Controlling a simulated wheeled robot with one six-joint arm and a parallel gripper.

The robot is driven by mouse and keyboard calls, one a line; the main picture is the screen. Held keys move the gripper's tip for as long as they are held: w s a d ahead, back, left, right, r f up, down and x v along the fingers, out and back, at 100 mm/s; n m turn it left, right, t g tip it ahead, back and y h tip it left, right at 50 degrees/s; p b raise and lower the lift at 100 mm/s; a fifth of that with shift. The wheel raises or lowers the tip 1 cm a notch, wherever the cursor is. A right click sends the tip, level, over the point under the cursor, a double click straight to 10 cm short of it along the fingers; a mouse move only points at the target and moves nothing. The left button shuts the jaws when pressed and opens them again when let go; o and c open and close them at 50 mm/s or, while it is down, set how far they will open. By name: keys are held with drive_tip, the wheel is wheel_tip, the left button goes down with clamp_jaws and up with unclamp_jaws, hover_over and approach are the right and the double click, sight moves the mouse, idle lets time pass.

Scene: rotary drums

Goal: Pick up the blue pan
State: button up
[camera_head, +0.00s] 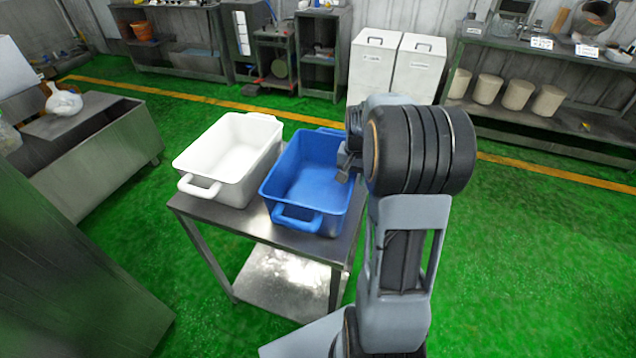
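The blue pan (308,179) is a deep rectangular tub with a loop handle at its near end and another at its far end. It sits upright on a small metal table, and looks empty. My gripper (345,168) is at the pan's right side, near its upper right rim. My own arm hides part of that side and most of the gripper. I cannot tell whether the fingers touch the rim or are open or shut.
A white pan (228,155) stands just left of the blue one on the metal table (247,222). A metal bench (125,140) is at the left. White bins (373,65) and shelves line the back wall. Green floor (530,260) is clear at the right.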

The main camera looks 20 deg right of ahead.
clamp_jaws()
idle(1.4)
